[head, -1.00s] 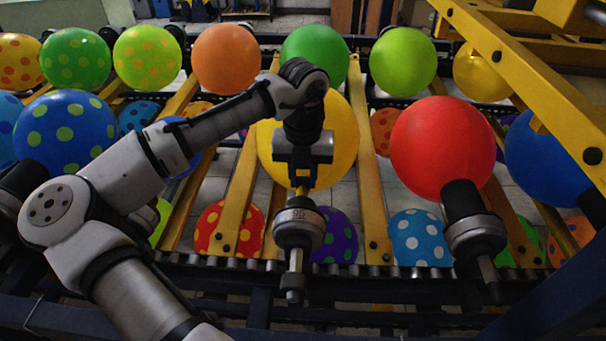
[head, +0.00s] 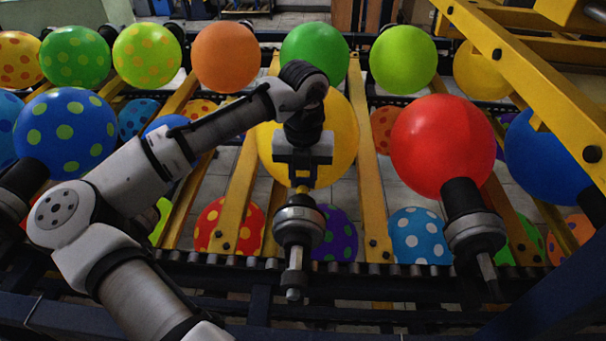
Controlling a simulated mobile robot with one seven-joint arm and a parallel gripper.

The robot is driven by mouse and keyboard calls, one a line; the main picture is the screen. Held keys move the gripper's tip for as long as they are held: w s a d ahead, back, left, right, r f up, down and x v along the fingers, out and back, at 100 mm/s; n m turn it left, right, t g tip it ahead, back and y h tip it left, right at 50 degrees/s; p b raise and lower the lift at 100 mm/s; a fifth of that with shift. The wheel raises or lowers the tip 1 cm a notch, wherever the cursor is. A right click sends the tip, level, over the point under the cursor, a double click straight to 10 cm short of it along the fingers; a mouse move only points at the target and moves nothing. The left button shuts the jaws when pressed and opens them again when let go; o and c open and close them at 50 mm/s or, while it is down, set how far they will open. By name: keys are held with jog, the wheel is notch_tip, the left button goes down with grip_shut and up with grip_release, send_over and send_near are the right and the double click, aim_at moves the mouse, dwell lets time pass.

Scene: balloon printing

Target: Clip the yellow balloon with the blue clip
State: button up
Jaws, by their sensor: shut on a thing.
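The yellow balloon (head: 343,130) sits in the middle of the head view, above a black and grey spindle holder (head: 298,222). Its yellow neck shows just below my gripper. My gripper (head: 303,183) points down in front of the balloon and covers its lower middle. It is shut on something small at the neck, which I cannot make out. I cannot pick out the blue clip; the gripper body may hide it.
A red balloon (head: 442,145) on its own holder stands close on the right. A blue spotted balloon (head: 65,130) is on the left. Yellow beams (head: 368,165) flank the yellow balloon. More balloons fill the rack behind and below.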

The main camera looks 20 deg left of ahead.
jog(key=o, duration=1)
jog(key=shift+c, duration=0.2)
notch_tip(320, 180, up, 9)
jog(key=p, duration=0.8)
jog(key=shift+p, duration=0.3)
